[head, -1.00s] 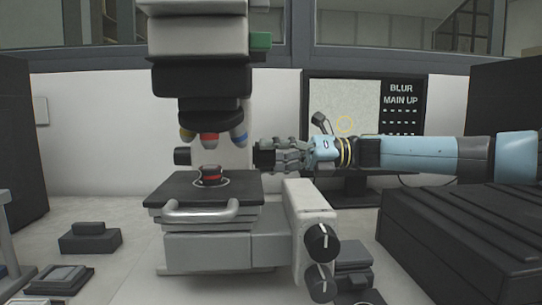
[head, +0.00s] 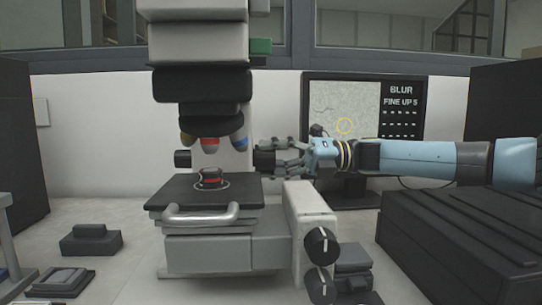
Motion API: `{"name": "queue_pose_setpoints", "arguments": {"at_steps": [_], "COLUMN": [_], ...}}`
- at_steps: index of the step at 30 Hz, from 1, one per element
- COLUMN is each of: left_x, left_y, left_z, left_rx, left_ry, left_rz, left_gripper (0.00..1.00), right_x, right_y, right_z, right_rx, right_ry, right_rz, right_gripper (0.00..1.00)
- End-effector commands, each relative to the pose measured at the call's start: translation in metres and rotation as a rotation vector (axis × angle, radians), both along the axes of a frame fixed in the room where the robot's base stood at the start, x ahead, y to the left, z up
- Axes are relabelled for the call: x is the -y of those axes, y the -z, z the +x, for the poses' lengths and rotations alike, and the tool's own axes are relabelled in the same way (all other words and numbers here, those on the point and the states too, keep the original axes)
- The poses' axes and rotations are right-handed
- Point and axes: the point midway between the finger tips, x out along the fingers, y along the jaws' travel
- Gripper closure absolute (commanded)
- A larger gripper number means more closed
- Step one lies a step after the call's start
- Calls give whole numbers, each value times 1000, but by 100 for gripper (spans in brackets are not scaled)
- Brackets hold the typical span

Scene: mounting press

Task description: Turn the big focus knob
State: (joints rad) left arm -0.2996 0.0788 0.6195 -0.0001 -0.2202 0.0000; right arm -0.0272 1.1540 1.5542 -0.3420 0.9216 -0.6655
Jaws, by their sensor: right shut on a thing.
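The microscope stands left of centre, with its grey head (head: 197,42) above a black stage (head: 170,191). The big focus knob (head: 264,161) is the black knob on the right side of its column. My right gripper (head: 275,159) reaches in from the right and is shut on this knob; its fingers partly cover it. A black knob (head: 182,158) also shows on the column's left side. A small dark sample with a red band (head: 211,178) sits on the stage below the coloured objectives (head: 209,144). My left gripper is out of view.
The monitor (head: 402,101) behind my right arm reads "BLUR" and "FINE UP 5". Two black knobs (head: 321,244) are on the grey block at the stage's front right. A ribbed dark box (head: 460,240) stands at right, below my forearm.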

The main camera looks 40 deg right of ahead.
Motion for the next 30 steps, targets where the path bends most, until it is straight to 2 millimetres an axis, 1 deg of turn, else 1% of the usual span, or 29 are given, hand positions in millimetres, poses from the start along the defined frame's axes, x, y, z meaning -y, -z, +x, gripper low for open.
{"name": "queue_pose_setpoints", "arguments": {"at_steps": [6,12,28,29,30], "left_x": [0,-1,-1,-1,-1], "left_y": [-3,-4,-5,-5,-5], "left_z": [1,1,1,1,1], "left_rx": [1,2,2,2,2], "left_ry": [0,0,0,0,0], "left_rz": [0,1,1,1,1], "left_gripper": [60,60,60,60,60], "right_x": [0,0,1,0,0], "right_y": [1,1,2,2,1], "right_z": [0,0,0,0,0], "right_rx": [-99,-156,-179,-179,-178], "right_ry": [1,1,1,1,1], "right_rz": [83,130,148,148,148], "right_gripper": [85,85,85,50,45]}}
